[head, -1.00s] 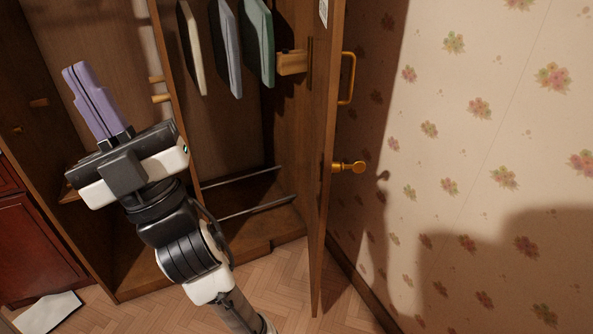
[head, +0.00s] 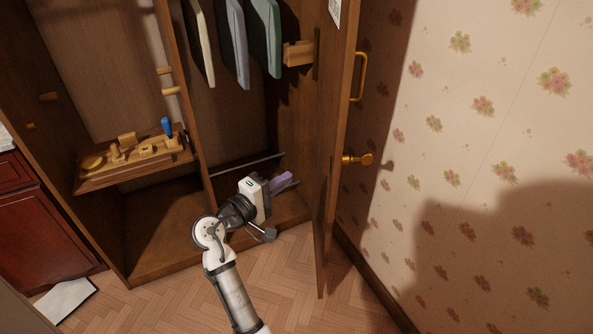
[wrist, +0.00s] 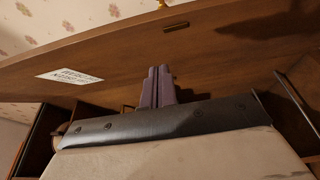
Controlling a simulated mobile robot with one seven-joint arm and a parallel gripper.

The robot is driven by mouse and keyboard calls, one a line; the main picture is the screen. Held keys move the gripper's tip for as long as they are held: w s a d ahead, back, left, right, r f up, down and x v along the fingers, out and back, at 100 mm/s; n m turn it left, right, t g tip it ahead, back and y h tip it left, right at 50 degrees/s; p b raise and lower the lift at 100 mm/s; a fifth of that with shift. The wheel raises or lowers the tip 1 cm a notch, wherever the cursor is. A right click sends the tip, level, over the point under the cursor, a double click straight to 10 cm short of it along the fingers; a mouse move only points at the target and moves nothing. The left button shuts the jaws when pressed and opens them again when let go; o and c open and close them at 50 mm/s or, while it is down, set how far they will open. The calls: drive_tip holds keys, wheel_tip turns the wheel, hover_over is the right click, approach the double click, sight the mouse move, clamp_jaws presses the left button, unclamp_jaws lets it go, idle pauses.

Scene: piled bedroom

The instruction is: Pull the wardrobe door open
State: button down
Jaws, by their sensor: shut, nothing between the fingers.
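The wardrobe door (head: 335,130) stands wide open at the right, swung out toward the flowered wall and seen nearly edge-on. Its brass handle (head: 361,78) and a round brass knob (head: 357,159) are on the side facing the wall. My gripper (head: 287,180) is low in front of the open wardrobe, left of the door, its purple fingers pointing right. In the wrist view the purple fingers (wrist: 157,84) are together and empty, in front of the door's inner face (wrist: 215,60). I cannot tell whether they touch it.
The wardrobe holds hanging clothes (head: 232,45) and a shelf (head: 135,172) with wooden items and a blue-handled object. A red cabinet (head: 50,235) stands at the left, with a white sheet (head: 68,301) on the floor. Parquet floor (head: 200,295) is clear in front.

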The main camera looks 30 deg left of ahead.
drive_tip(key=shift+s+d+p+x, duration=0.15)
drive_tip(key=shift+d+p+x, duration=0.4)
drive_tip(key=shift+x, duration=1.35)
drive_tip(key=shift+s+d+p+x, duration=0.15)
drive_tip(key=shift+d+p+x, duration=0.35)
drive_tip(key=shift+x, duration=1.4)
drive_tip(key=shift+s+d+p+x, duration=0.25)
drive_tip(key=shift+p+x, duration=0.45)
drive_tip(key=shift+x, duration=1.2)
drive_tip(key=shift+w, duration=0.15)
drive_tip(key=w+d+p, duration=0.1)
drive_tip(key=w+d, duration=0.2)
drive_tip(key=d, duration=0.4)
drive_tip(key=shift+w+d, duration=0.3)
drive_tip(key=shift+w, duration=0.1)
drive_tip(key=shift+s+a, duration=0.1)
drive_tip(key=shift+a, duration=0.05)
